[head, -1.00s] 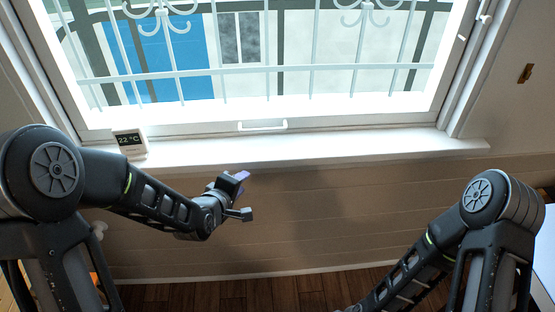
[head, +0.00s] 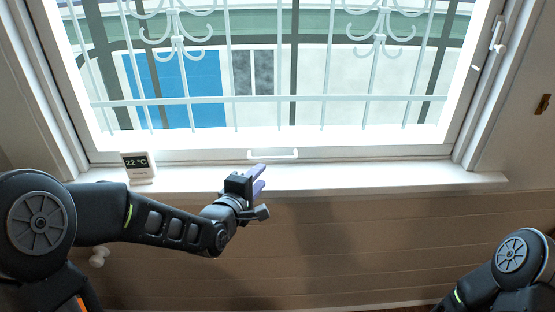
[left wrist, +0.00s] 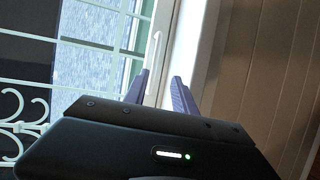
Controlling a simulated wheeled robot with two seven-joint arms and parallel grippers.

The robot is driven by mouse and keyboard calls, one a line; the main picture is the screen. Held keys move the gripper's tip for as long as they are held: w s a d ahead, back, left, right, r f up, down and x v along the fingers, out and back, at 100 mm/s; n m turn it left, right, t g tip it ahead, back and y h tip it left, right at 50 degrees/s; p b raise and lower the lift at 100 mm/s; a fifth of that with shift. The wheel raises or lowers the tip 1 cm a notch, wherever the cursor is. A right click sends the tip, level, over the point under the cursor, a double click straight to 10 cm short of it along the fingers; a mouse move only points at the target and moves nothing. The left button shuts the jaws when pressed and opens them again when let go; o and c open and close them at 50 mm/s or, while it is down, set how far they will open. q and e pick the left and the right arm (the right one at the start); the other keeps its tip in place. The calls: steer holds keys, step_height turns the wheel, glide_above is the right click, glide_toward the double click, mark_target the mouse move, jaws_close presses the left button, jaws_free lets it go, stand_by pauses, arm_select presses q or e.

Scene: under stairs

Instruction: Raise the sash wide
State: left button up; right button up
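The window sash (head: 200,154) has a white bottom rail with a white bar handle (head: 273,154) at its middle. The sash looks down, its rail close above the sill. My left gripper (head: 261,178) is over the sill's front edge, just below and left of the handle, not touching it. Its two purple fingers are apart with nothing between them. In the left wrist view the gripper (left wrist: 162,88) points toward the handle (left wrist: 153,68), which shows beyond the left fingertip. My right gripper is out of view; only my right arm shows at the lower right.
A small white thermometer (head: 138,167) reading 22 °C stands on the left of the white sill (head: 370,177). A white railing (head: 290,100) is outside the glass. A latch (head: 497,35) is on the right frame. The sill right of my gripper is clear.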

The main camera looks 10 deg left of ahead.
mark_target(273, 159)
arm_select(q)
steer(key=shift+r+x, duration=0.2)
steer(key=shift+x, duration=1.3)
steer(key=shift+r+x, duration=0.15)
steer(key=shift+x, duration=1.3)
steer(key=shift+r+x, duration=0.2)
steer(key=shift+x, duration=1.3)
steer(key=shift+w, duration=0.1)
steer(key=shift+c, duration=0.4)
steer(key=shift+d, duration=0.1)
jaws_close()
